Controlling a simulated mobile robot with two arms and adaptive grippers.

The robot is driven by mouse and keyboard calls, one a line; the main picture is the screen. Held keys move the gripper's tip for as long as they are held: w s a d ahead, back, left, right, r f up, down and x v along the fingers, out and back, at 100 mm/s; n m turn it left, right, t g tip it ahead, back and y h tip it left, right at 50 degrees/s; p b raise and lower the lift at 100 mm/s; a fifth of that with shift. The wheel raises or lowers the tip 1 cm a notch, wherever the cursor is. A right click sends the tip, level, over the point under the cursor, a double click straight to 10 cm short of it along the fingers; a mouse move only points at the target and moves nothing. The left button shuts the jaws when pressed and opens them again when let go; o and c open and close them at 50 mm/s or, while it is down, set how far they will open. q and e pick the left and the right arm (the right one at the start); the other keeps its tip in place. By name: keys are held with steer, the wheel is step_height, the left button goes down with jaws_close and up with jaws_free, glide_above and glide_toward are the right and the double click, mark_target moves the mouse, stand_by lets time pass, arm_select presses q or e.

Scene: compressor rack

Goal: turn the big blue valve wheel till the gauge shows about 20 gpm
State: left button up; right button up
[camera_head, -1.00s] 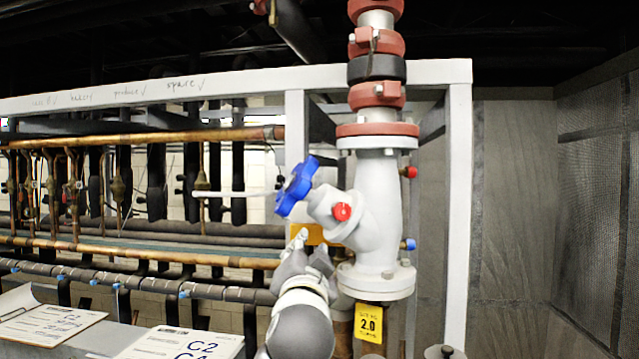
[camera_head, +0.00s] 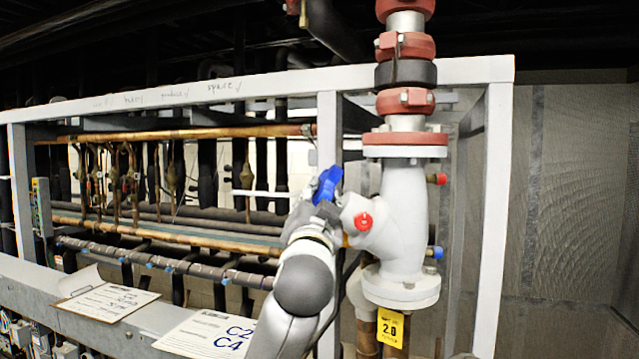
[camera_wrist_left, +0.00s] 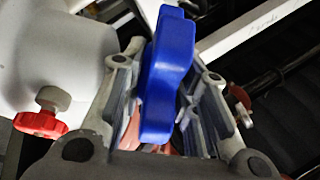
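The big blue valve wheel (camera_head: 327,184) sits on the side branch of a white valve body (camera_head: 403,220). My left gripper (camera_head: 322,207) is at the wheel and hides its lower part in the head view. In the left wrist view the blue wheel (camera_wrist_left: 167,75) stands edge-on between my left gripper's two fingers (camera_wrist_left: 163,95), one on each side. I cannot tell whether they press on it. No flow gauge can be made out. My right gripper is not in view.
A small red knob (camera_head: 363,221) is close right of the gripper, and also in the wrist view (camera_wrist_left: 42,122). A yellow 2.0 tag (camera_head: 390,328) hangs below the valve. A white frame post (camera_head: 329,140) and copper pipes (camera_head: 190,133) are behind. Papers (camera_head: 108,302) lie lower left.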

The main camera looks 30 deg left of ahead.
arm_select(q)
steer(key=shift+x, duration=0.75)
steer(key=shift+w+a, duration=0.15)
steer(key=shift+c, duration=0.3)
jaws_close()
steer(key=shift+d+r+n+g+y, duration=0.1)
steer(key=shift+n+g+y, duration=0.25)
steer(key=shift+n+g, duration=0.7)
steer(key=shift+d+r+n+g+y, duration=0.15)
steer(key=shift+n+g+y, duration=0.25)
steer(key=shift+g, duration=1.15)
steer(key=n+g, duration=0.1)
steer(key=g, duration=0.3)
steer(key=shift+n, duration=0.35)
steer(key=n+g+h, duration=0.1)
steer(key=g, duration=0.3)
steer(key=shift+n+g+h, duration=0.7)
steer(key=shift+g+h, duration=0.05)
steer(key=shift+g, duration=0.75)
